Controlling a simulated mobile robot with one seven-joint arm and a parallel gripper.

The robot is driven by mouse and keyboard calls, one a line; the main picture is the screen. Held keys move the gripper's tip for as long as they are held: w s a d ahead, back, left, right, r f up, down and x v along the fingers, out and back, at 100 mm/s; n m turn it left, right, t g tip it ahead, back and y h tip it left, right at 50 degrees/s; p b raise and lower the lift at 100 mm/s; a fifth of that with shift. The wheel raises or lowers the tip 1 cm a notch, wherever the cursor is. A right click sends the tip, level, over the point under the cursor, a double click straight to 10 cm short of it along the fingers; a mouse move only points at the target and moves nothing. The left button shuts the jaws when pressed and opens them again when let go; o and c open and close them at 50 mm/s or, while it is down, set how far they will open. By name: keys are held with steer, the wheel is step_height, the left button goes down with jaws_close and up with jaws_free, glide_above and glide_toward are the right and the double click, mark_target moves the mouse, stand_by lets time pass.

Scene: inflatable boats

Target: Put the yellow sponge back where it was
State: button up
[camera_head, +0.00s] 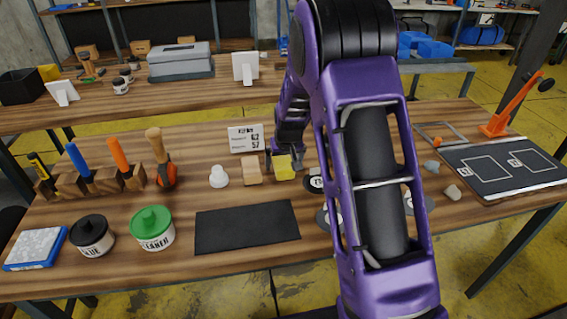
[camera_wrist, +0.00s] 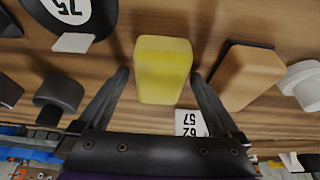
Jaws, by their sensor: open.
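The yellow sponge (camera_head: 285,168) stands on the wooden workbench in a row of small items, just right of a tan wooden block (camera_head: 252,170). In the wrist view the sponge (camera_wrist: 163,65) is between the two dark fingers of my gripper (camera_wrist: 160,75). The fingers are apart, with a visible gap to the sponge on each side. In the head view my gripper (camera_head: 284,155) is down at the sponge, partly hidden behind it and my arm. I cannot make out the sponge's underside.
A white knob-shaped item (camera_head: 219,177) stands left of the block. A number card (camera_head: 245,138) stands behind. A black mat (camera_head: 247,226) lies bare in front. Jars (camera_head: 153,228) stand front left.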

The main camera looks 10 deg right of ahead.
steer(key=p+v, duration=0.1)
steer(key=v, duration=1.1)
